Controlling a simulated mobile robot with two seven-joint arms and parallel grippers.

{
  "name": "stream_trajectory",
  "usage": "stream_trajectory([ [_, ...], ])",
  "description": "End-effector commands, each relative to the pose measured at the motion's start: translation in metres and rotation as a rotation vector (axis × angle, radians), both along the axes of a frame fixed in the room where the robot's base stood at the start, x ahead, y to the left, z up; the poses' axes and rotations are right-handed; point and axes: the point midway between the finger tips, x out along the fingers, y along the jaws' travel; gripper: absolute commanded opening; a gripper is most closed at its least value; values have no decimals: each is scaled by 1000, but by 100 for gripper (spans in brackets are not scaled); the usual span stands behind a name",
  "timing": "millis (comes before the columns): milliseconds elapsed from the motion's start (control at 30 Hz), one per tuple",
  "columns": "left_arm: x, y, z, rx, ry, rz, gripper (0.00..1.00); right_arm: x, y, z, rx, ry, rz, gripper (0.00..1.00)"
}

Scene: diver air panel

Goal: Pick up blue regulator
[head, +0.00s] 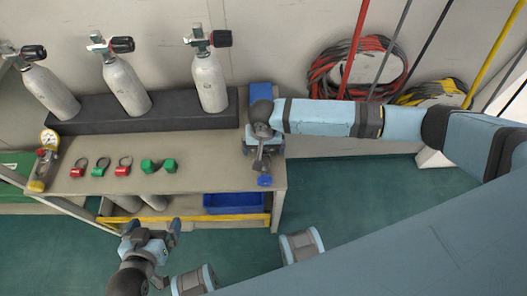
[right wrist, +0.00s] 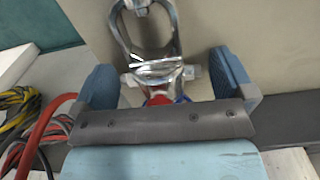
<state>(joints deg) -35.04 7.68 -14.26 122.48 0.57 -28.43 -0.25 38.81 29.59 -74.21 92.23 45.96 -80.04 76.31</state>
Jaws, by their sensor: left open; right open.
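The blue regulator shows a small blue end (head: 264,181) near the bench's right front corner, just in front of my right gripper (head: 262,148). A metal yoke (head: 261,163) appears to join it to the gripper area. In the right wrist view, a shiny metal yoke (right wrist: 150,68) lies between the two open blue fingers of my right gripper (right wrist: 168,82), with gaps at the sides. Red and blue bits show at its base, partly hidden by the gripper. My left gripper (head: 151,233) is open and empty, low in front of the bench.
Grey cylinders (head: 210,82) stand on a dark block behind. A blue bin (head: 232,204) sits below. The bench's centre right is clear.

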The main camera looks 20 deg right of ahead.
Motion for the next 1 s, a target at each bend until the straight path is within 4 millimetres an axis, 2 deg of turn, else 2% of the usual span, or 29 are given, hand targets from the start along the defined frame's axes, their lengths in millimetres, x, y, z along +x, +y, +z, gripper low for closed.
stream_trajectory([
  [233,-1,-1,-1,-2,3,0,100,0,0,-2,0,-1,0,100],
  [267,-1,-1,-1,-1,4,0,100,0,0,-2,0,-1,0,95],
  [567,-1,-1,-2,-2,5,0,100,1,0,0,0,-2,0,26],
  [833,-2,-1,-2,-3,5,0,100,1,0,2,1,-2,0,25],
  [1000,-2,-1,1,-3,7,1,100,1,1,14,1,-2,1,25],
])
